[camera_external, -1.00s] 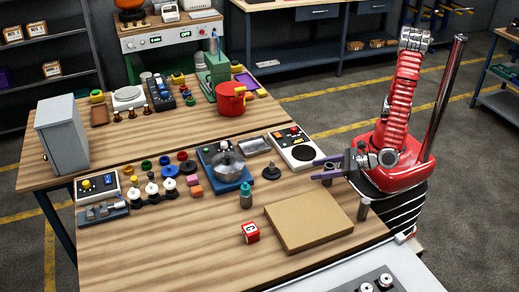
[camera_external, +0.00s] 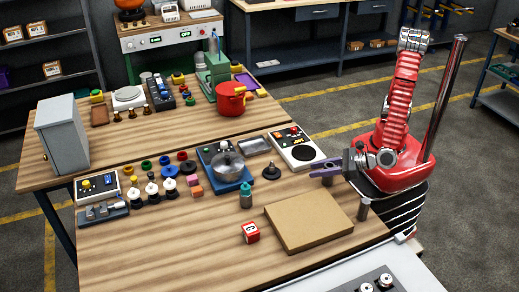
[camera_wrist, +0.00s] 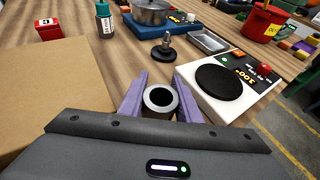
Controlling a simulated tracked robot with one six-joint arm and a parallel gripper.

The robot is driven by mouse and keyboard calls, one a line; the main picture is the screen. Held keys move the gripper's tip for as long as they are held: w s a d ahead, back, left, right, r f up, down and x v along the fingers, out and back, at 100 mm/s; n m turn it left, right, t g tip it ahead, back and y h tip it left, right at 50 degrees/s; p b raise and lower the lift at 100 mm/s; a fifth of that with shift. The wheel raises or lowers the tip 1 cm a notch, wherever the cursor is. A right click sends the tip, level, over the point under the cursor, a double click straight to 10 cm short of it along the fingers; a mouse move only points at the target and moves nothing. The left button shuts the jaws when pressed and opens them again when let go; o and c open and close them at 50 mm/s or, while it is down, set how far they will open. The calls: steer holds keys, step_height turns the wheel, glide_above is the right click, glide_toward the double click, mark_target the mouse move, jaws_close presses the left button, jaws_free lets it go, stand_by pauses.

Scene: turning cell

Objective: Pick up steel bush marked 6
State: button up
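A steel bush (camera_wrist: 161,98), a short grey cylinder with a dark hole in its top, stands between the two purple fingers of my gripper (camera_wrist: 160,92) in the wrist view. The fingers lie along both its sides and appear to touch it. In the external view my gripper (camera_external: 326,170) is at the right edge of the wooden table, and the bush (camera_external: 327,181) shows just below the fingers. I cannot read a 6 on it. Another grey cylinder (camera_external: 363,209) stands to the right of the cardboard-coloured board. A red cube (camera_external: 250,233) with a white numbered face sits left of that board.
The brown board (camera_external: 309,221) lies close to my gripper. The table's front left is clear.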

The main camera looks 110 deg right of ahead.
jaws_close()
steer(key=shift+r, duration=0.1)
stand_by(0.3)
step_height(320, 180, up, 10)
stand_by(0.7)
stand_by(0.5)
